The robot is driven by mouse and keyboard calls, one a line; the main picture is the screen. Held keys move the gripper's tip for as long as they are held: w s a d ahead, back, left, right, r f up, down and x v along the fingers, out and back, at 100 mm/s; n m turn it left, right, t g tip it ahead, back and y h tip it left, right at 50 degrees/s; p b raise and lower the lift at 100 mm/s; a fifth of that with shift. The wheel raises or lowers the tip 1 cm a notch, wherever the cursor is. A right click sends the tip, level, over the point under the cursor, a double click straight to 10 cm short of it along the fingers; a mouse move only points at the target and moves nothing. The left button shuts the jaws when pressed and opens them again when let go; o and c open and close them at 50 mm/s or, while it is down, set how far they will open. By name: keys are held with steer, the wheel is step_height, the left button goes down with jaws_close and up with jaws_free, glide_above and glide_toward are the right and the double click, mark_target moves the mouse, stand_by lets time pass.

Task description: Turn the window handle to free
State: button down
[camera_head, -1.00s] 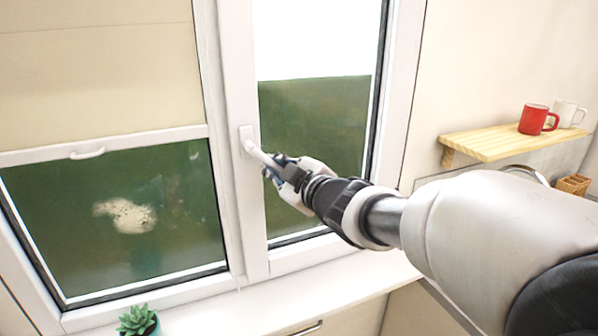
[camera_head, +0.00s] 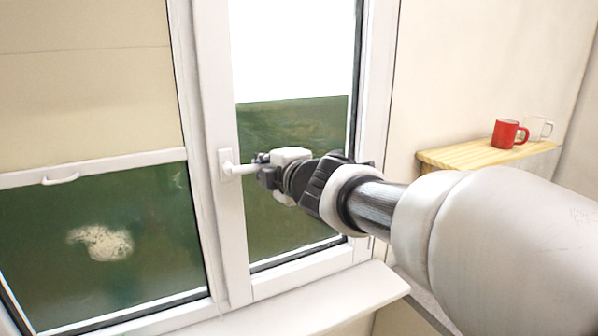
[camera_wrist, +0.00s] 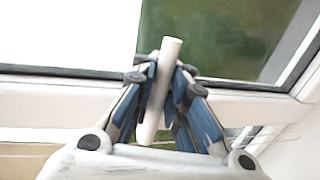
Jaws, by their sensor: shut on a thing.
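The white window handle (camera_head: 240,169) sits on the frame of the right window sash (camera_head: 215,110). In the head view its lever points to the right, about level. My gripper (camera_head: 262,168) is at the lever's free end and shut on it. In the wrist view the handle lever (camera_wrist: 170,60) stands between the two blue-padded fingers of my gripper (camera_wrist: 165,95), which close on it from both sides. The fingertips are partly hidden behind my gripper body in the head view.
A beige blind (camera_head: 85,90) covers the upper left window. A white sill (camera_head: 300,300) runs below. At the right, a wooden shelf (camera_head: 470,155) holds a red mug (camera_head: 507,134) and a white mug (camera_head: 537,127). The wall between window and shelf is bare.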

steer(key=shift+r+n, duration=0.3)
steer(key=shift+r, duration=0.05)
steer(key=c, duration=1.6)
jaws_free()
steer(key=shift+f, duration=0.1)
steer(key=shift+s, duration=0.15)
steer(key=v, duration=1.2)
steer(key=shift+a, duration=0.1)
